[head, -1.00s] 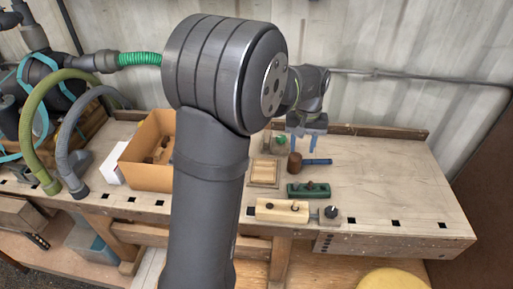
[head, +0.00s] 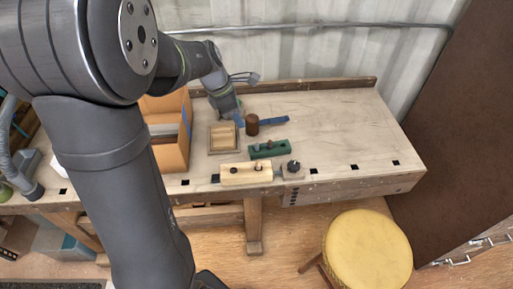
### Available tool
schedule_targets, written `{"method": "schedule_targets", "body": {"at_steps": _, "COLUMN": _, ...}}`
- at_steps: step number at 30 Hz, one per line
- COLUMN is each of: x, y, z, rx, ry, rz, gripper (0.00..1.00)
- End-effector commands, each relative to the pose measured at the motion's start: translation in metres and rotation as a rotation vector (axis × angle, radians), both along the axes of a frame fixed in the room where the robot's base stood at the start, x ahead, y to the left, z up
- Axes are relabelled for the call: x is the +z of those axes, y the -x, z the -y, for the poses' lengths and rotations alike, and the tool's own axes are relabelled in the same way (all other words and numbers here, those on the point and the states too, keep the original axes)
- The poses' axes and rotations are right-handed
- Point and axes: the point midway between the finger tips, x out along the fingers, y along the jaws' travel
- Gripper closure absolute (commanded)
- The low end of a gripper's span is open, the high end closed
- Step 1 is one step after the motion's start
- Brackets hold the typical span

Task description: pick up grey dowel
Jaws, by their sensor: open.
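I cannot pick out the grey dowel with certainty. Small pegs too small to identify show on the green block (head: 269,149) and on the pale wooden block (head: 246,174) on the workbench. My gripper (head: 239,120) has blue fingertips and is open, with nothing visible between them. It points down over the back of the bench, just left of the brown mallet head (head: 252,124) and behind the shallow wooden tray (head: 223,138). Its height above the bench is hard to tell. My arm covers the left part of the view.
The mallet's blue handle (head: 274,120) points right. A cardboard box (head: 172,155) stands left of the tray. A small grey block with a dark knob (head: 293,170) is at the front edge. The bench's right half (head: 345,125) is clear. A yellow stool (head: 368,252) stands in front.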

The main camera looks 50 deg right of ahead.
Motion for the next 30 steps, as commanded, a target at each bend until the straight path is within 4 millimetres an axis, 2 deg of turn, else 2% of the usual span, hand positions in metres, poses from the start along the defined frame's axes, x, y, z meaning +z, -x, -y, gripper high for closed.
{"method": "schedule_targets", "body": {"at_steps": 3, "x": -0.001, "y": -0.003, "z": -0.006, "rx": 0.156, "ry": 0.004, "rz": -0.054, "gripper": 0.6}}
{"method": "schedule_targets", "body": {"at_steps": 8, "x": -0.005, "y": -0.004, "z": -0.007, "rx": 0.239, "ry": 0.006, "rz": -0.084, "gripper": 0.6}}
{"method": "schedule_targets", "body": {"at_steps": 11, "x": -0.019, "y": -0.001, "z": -0.002, "rx": 0.241, "ry": 0.004, "rz": -0.086, "gripper": 0.6}}
{"method": "schedule_targets", "body": {"at_steps": 22, "x": -0.089, "y": 0.011, "z": 0.025, "rx": 0.238, "ry": 0.003, "rz": -0.085, "gripper": 0.6}}
{"method": "schedule_targets", "body": {"at_steps": 25, "x": -0.102, "y": 0.013, "z": 0.03, "rx": 0.238, "ry": 0.005, "rz": -0.085, "gripper": 0.6}}
{"method": "schedule_targets", "body": {"at_steps": 30, "x": -0.113, "y": 0.015, "z": 0.034, "rx": 0.237, "ry": 0.006, "rz": -0.083, "gripper": 0.6}}
